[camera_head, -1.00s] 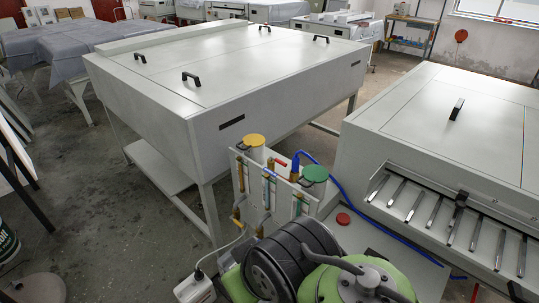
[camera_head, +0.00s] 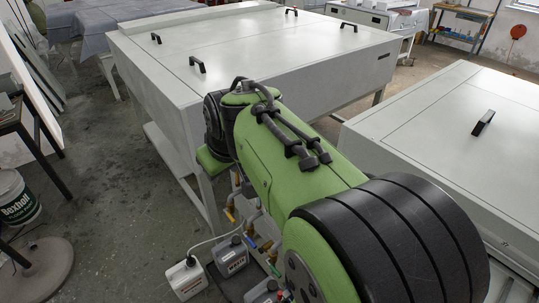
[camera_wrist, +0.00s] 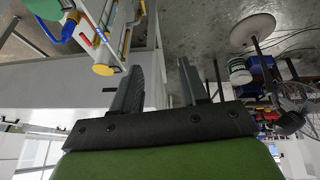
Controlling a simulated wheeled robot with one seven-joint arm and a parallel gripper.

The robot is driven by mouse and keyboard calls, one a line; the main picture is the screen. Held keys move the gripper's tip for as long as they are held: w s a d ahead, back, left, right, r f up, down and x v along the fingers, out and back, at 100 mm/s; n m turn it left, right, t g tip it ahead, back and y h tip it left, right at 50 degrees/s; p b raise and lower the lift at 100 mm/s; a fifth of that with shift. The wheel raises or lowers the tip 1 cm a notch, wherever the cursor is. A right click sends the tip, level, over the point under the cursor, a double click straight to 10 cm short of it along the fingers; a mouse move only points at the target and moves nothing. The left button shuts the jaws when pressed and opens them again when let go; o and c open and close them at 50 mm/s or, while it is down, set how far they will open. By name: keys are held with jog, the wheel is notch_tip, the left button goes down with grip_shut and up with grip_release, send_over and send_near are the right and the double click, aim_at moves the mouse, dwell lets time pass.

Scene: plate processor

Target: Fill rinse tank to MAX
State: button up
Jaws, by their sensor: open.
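The pipe and valve cluster stands between the two large grey machines. In the head view, a few valve handles, such as a yellow one (camera_head: 230,214), show below my green arm, which hides the rest. My arm hides the gripper in the head view. No rinse tank level or MAX mark is readable.
The large grey machine (camera_head: 262,50) stands behind my arm, and a second grey machine (camera_head: 440,120) is at the right. White and grey canisters (camera_head: 187,278) sit on the floor near the valves. A Bexholl bucket (camera_head: 18,198) is at the left; open floor lies between.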

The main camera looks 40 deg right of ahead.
jog(key=w+d+f, duration=0.3)
jog(key=d+f, duration=0.1)
jog(key=d, duration=0.5)
jog(key=w+d+f+g+h, duration=0.1)
jog(key=w+d+f, duration=0.2)
jog(key=d, duration=0.6)
jog(key=w+d+f, duration=0.3)
jog(key=d+f, duration=0.1)
jog(key=d, duration=0.5)
jog(key=x, duration=1.5)
jog(key=shift+d+f, duration=0.15)
jog(key=shift+f, duration=0.25)
grip_shut()
